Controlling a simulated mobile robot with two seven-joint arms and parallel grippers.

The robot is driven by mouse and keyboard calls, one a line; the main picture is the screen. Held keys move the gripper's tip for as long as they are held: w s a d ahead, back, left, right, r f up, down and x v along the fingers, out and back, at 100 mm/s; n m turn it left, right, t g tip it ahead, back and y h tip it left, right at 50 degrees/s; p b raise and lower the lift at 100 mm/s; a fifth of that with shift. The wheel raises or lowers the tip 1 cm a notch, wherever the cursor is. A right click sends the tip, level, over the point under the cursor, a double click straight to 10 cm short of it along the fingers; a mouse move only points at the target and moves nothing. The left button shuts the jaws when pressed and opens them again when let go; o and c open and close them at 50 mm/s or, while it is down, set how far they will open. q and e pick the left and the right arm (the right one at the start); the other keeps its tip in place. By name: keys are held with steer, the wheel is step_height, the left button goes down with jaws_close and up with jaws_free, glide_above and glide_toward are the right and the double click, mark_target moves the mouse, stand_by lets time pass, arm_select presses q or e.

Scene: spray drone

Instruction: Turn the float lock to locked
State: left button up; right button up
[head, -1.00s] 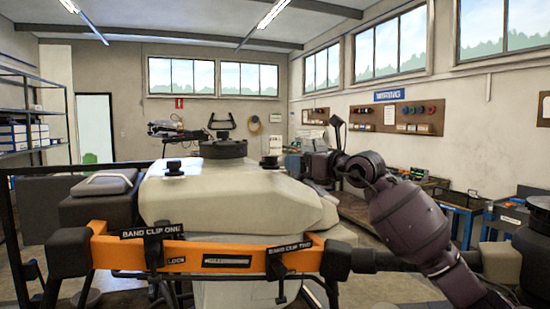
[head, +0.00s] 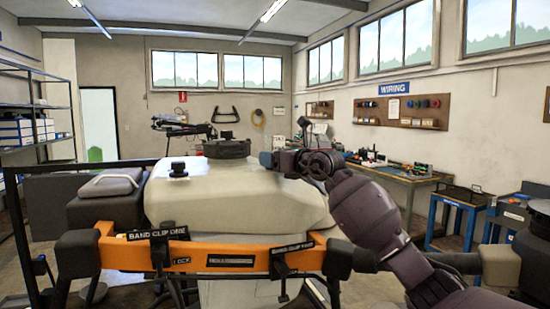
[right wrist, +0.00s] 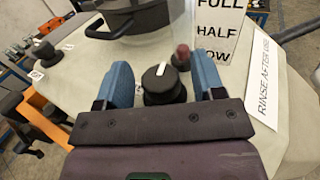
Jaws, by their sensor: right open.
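My right gripper (head: 268,160) is over the right part of the pale tank (head: 230,195), reaching in from the right. In the right wrist view its two blue fingers (right wrist: 160,70) are open. A black round knob (right wrist: 162,84) with a white pointer mark shows between the fingers, with a gap on each side. It looks like the float lock, but I can read no lock label on it. The pointer is near upright in that view. A dark red knob (right wrist: 183,56) stands just behind it. In the head view the gripper hides the knob. My left gripper is not in view.
A FULL, HALF, LOW sign (right wrist: 218,30) stands close behind the right finger. A large dark cap (head: 227,149) and a small black knob (head: 178,168) stand on the tank. An orange bar (head: 215,257) with band clips crosses in front.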

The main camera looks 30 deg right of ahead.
steer(key=c, duration=0.9)
steer(key=shift+c, duration=0.2)
